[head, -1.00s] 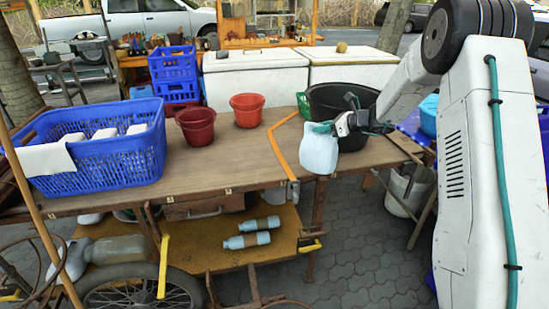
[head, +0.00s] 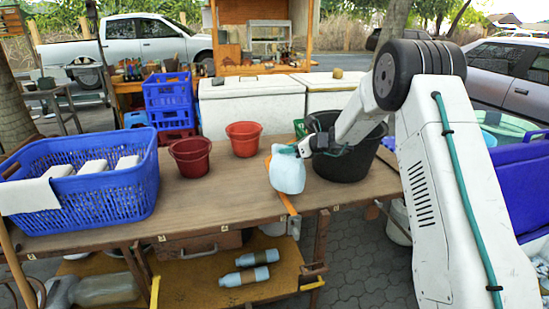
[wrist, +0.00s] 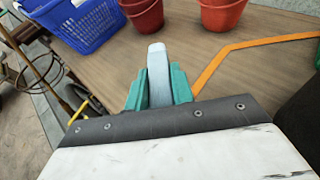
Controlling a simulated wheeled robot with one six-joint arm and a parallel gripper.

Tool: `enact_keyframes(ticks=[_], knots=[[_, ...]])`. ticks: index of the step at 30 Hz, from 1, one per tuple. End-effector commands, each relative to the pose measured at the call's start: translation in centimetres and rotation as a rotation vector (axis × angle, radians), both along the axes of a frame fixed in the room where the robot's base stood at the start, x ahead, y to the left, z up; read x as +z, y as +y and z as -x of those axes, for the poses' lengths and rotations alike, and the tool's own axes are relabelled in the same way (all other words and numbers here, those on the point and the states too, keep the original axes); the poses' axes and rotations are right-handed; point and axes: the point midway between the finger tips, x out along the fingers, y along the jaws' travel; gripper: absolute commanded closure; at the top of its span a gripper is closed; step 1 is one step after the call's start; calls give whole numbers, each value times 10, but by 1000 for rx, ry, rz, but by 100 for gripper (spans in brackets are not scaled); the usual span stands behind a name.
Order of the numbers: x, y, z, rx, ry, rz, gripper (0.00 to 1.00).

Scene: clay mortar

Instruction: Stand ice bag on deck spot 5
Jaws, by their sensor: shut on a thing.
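The ice bag (head: 288,173) is a pale blue, soft-looking bag, upright, held over the right part of the wooden deck (head: 215,205) in the head view. My gripper (head: 289,151) is shut on its upper part. In the wrist view, the teal fingers of my gripper (wrist: 158,88) stand either side of a narrow pale piece of the ice bag (wrist: 157,62). The bag covers part of the orange line on the deck. I cannot tell whether its base touches the deck. Small labels line the deck's front edge, but their numbers are too small to read.
A black bucket (head: 345,165) stands close right of the bag. Two red pots (head: 190,157) (head: 243,139) stand left and behind. A blue basket (head: 90,200) with white blocks fills the left end. The deck between basket and bag is clear. Bottles (head: 252,258) lie on the lower shelf.

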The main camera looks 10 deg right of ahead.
Motion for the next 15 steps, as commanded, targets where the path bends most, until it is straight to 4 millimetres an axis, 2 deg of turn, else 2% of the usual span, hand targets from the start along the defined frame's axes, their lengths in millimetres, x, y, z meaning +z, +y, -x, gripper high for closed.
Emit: enact_keyframes(ticks=[1,6,15], knots=[[1,12,-8,4,-4,-2,100],[-2,37,-25,5,-4,-1,100],[-11,46,-32,1,-2,-2,100]])
